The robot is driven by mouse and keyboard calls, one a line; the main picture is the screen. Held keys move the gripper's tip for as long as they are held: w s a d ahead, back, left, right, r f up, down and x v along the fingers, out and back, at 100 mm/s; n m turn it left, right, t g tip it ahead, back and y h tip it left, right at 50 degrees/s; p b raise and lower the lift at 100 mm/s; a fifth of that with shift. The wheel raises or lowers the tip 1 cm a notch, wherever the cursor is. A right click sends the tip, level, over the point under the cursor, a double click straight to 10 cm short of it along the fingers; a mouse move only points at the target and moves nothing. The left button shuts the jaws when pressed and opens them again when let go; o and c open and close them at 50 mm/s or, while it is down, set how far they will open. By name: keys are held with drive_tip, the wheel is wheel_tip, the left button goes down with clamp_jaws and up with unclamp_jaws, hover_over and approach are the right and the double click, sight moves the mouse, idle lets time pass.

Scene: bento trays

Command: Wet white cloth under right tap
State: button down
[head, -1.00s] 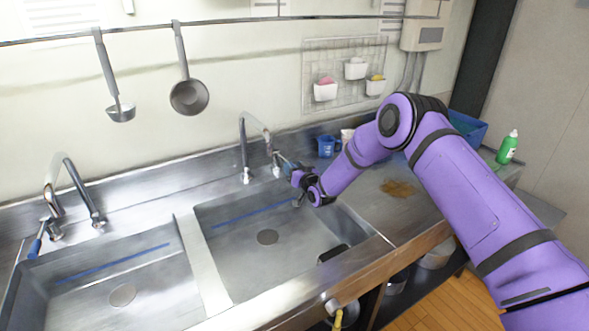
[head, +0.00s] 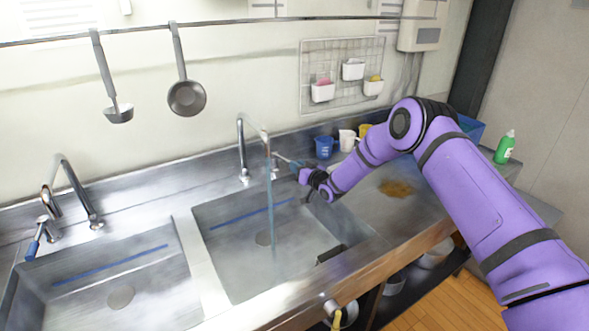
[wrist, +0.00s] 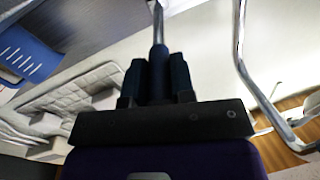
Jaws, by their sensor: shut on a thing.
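The right tap (head: 241,150) stands behind the right sink (head: 215,245). A stream of water (head: 272,215) falls from its spout into the sink. My gripper (head: 297,172) is beside the tap, at its lever (head: 283,159). In the wrist view the two dark fingers (wrist: 158,78) are closed around the lever's blue handle, and its metal rod (wrist: 157,22) runs on beyond them. I cannot make out a white cloth in either view.
The left tap (head: 68,175) stands over the left sink (head: 100,290), with no water showing. Cups, a blue one (head: 324,147) among them, stand behind my forearm. A dark object (head: 331,253) lies at the right sink's front right. A green bottle (head: 505,147) stands far right.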

drive_tip(key=shift+w+d+y, duration=0.15)
drive_tip(key=shift+d+y, duration=0.05)
drive_tip(key=shift+y, duration=0.1)
drive_tip(key=c, duration=1)
unclamp_jaws()
drive_tip(key=shift+o, duration=0.2)
drive_tip(key=shift+d, duration=0.1)
drive_tip(key=v, duration=1)
drive_tip(key=shift+s+d+r, duration=0.15)
drive_tip(key=shift+s+d, duration=0.05)
drive_tip(key=shift+s, duration=0.05)
drive_tip(key=shift+r, duration=0.1)
